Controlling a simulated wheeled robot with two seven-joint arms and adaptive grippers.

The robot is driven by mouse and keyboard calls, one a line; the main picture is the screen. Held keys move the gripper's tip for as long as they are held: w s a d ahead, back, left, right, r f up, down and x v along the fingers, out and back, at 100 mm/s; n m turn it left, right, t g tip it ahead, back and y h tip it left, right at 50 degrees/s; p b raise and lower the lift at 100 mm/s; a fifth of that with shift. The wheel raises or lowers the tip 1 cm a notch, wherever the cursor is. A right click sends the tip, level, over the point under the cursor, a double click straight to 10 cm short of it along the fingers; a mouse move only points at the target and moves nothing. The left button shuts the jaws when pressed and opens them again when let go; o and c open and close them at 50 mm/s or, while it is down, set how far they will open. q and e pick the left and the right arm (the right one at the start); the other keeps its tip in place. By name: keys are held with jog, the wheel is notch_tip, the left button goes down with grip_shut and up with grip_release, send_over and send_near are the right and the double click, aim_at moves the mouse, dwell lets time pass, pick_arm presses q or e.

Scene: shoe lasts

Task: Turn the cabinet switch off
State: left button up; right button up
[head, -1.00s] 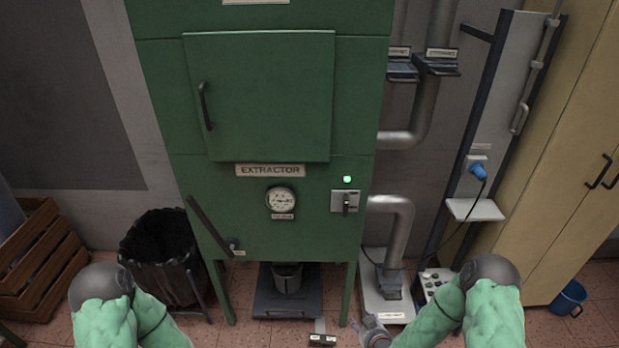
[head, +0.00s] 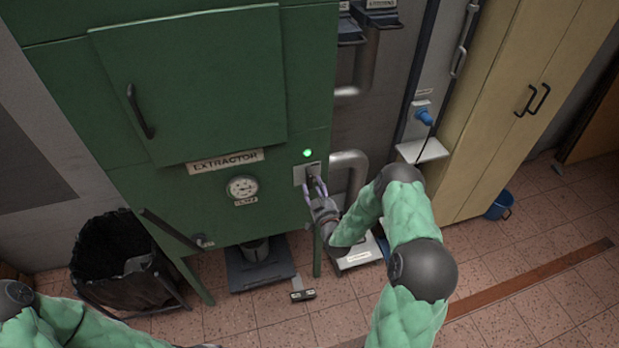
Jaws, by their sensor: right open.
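The green extractor cabinet (head: 110,150) fills the left and middle of the head view. Its switch (head: 311,172) is a dark lever on a pale plate at the cabinet's lower right. A green lamp (head: 307,153) glows just above the plate. My right gripper (head: 317,187) is open, with its fingers at the switch lever; they hide part of the lever, and I cannot tell whether they touch it. My left arm is at the bottom left; the left gripper's fingers do not show.
A round gauge (head: 242,188) sits left of the switch. A grey pipe (head: 350,165) runs close to its right. A black bin (head: 110,260) stands at the lower left, and a yellow cabinet (head: 490,110) at the right. The tiled floor at the lower right is mostly clear.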

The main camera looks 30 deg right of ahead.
aim_at(312, 180)
jog(key=x, duration=0.4)
jog(key=shift+w+d, duration=0.15)
jog(key=shift+w, duration=0.25)
grip_shut()
